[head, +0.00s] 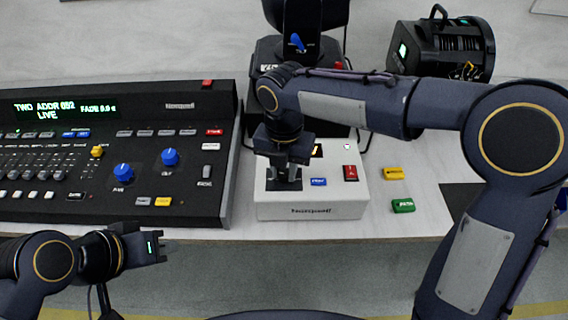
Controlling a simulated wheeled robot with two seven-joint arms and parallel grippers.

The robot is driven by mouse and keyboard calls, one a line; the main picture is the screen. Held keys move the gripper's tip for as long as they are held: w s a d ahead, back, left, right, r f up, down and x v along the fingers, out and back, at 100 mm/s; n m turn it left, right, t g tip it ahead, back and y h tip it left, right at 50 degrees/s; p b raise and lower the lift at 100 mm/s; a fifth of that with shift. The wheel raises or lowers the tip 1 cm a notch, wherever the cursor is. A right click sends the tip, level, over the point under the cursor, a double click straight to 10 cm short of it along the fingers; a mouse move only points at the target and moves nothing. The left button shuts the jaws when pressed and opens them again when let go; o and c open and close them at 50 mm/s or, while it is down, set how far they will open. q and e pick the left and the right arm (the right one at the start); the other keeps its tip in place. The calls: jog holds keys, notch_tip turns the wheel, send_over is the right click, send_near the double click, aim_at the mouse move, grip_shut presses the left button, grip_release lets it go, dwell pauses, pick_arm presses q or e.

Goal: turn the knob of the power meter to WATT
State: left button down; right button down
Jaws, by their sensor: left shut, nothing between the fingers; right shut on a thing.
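The power meter (310,211) is a white box near the table's front edge in the head view. Its top has a blue button (319,181), a red rocker switch (350,172) and a small dark display (317,150), partly covered. My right gripper (284,183) points down over the left part of its top and is shut on the knob there. The knob is hidden by the fingers, so its pointer and the WATT mark cannot be read. My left gripper (160,248) is shut and empty, in front of the table edge at lower left.
A lighting console (200,205) with blue knobs stands left of the meter. A moving-head lamp (300,45) stands behind it, and a black par can (445,48) at back right. Yellow (393,173) and green (403,205) tags lie right of the meter. My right arm crosses above.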

jog(key=m+p, duration=0.1)
jog(key=m, duration=0.2)
jog(key=shift+r+m+p, duration=0.1)
jog(key=shift+m+p, duration=0.2)
jog(key=shift+m, duration=0.1)
jog(key=m+p, duration=0.1)
jog(key=m, duration=0.2)
jog(key=shift+m, duration=0.3)
jog(key=m, duration=0.3)
jog(key=shift+m+p, duration=0.3)
jog(key=shift+p, duration=0.1)
jog(key=m, duration=0.9)
jog(key=shift+p, duration=0.35)
jog(key=m, duration=0.4)
jog(key=shift+m, duration=0.3)
jog(key=m, duration=0.4)
jog(key=shift+m, duration=1.9)
